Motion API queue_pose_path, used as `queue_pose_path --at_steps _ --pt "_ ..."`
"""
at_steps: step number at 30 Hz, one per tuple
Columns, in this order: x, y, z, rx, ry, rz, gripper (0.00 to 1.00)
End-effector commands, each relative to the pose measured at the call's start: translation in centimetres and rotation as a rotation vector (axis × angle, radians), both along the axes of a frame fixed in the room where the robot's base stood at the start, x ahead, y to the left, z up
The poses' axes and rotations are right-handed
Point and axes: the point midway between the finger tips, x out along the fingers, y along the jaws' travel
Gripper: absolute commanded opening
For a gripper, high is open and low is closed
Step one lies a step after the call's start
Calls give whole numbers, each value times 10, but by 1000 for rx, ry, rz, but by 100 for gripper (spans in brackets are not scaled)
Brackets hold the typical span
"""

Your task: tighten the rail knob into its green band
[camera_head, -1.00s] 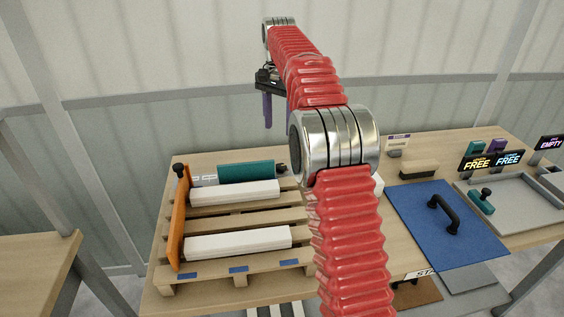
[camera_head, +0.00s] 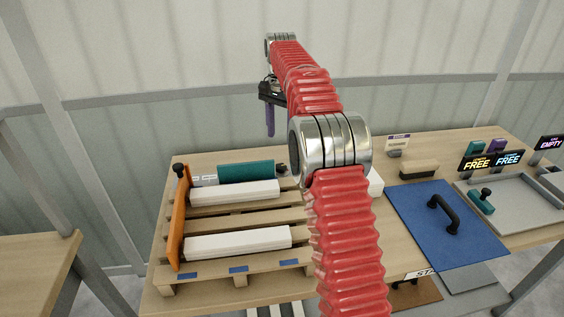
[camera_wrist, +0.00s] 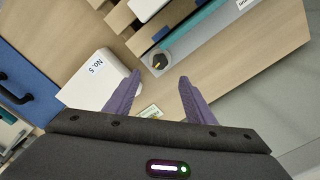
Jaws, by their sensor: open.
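A dark knob (camera_wrist: 160,62) with a small yellowish mark sits at the end of a teal and grey rail in the wrist view. In the head view a dark knob (camera_head: 282,169) shows at the right end of the teal piece (camera_head: 246,172). I take it to be the rail knob. No green band can be made out on it. My gripper (camera_wrist: 160,76) is open and empty, its purple fingertips apart, with the knob between and beyond them in the wrist view.
A white box marked No. 5 (camera_wrist: 96,80) stands left of the fingers. The pallet (camera_head: 278,216) carries white bars and an orange plate (camera_head: 179,215) with another black knob (camera_head: 178,168). A blue panel (camera_head: 420,212) with a black handle lies right of my arm.

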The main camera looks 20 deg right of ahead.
Motion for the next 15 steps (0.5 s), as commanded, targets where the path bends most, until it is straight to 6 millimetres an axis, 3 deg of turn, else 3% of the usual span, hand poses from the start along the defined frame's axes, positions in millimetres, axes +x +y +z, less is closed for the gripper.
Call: queue_pose_path --at_steps 15 --pt "-1 0 -78 1 3 0 49"
